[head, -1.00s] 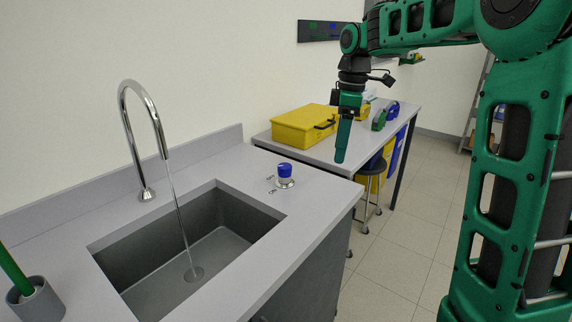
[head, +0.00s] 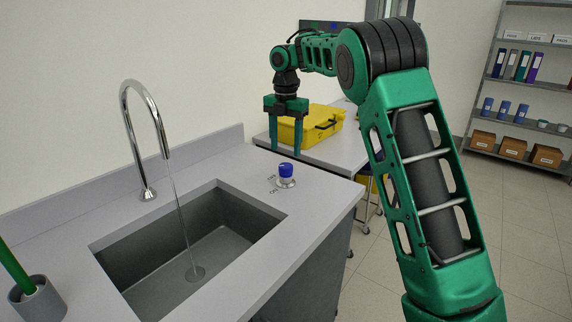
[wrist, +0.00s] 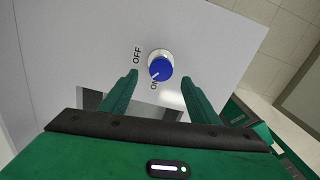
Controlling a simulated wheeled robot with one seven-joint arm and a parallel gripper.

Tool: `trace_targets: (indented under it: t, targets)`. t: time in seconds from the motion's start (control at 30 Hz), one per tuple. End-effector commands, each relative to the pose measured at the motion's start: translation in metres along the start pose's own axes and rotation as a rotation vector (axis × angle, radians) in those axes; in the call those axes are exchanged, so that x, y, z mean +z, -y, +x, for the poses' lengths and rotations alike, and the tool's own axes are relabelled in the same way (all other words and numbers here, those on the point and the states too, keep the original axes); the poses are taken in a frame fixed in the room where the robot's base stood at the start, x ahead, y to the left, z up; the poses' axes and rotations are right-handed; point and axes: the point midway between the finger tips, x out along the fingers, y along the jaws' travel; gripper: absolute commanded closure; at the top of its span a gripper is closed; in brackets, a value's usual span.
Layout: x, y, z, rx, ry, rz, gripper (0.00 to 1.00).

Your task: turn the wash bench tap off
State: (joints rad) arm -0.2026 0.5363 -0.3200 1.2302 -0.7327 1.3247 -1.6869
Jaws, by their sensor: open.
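The tap knob (head: 286,174) is a blue cap on a silver base, on the bench top right of the sink. In the wrist view the knob (wrist: 160,66) shows a white pointer aimed at the ON mark, with OFF printed to its left. Water runs from the chrome spout (head: 143,125) into the grey sink (head: 190,245). My gripper (head: 286,151) is open and empty, fingers pointing down, above the knob and apart from it. In the wrist view the knob lies between and beyond the fingertips (wrist: 159,73).
A raised splashback (head: 100,185) runs along the wall. A grey cup (head: 40,300) with a green handle stands at the left. A yellow case (head: 325,122) lies on the table behind. The bench top around the knob is clear.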

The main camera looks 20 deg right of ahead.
Motion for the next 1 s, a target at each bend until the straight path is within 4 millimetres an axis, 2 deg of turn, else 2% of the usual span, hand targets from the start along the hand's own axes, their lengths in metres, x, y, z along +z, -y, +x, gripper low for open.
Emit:
trace_targets:
  t: [0.1, 0.33, 0.5, 0.8, 0.97, 1.0]
  targets:
    - [-0.001, 0.000, 0.023, -0.003, -0.001, 0.000, 0.44]
    - [-0.001, 0.000, 0.054, -0.001, -0.001, 0.001, 0.44]
    - [0.000, 0.001, 0.064, 0.000, 0.001, 0.003, 0.44]
    - [0.000, 0.001, 0.065, 0.001, 0.001, 0.002, 0.44]
    - [0.000, 0.001, 0.065, 0.001, 0.001, 0.002, 0.82]
    - [0.000, 0.000, 0.065, 0.002, 0.001, 0.002, 0.85]
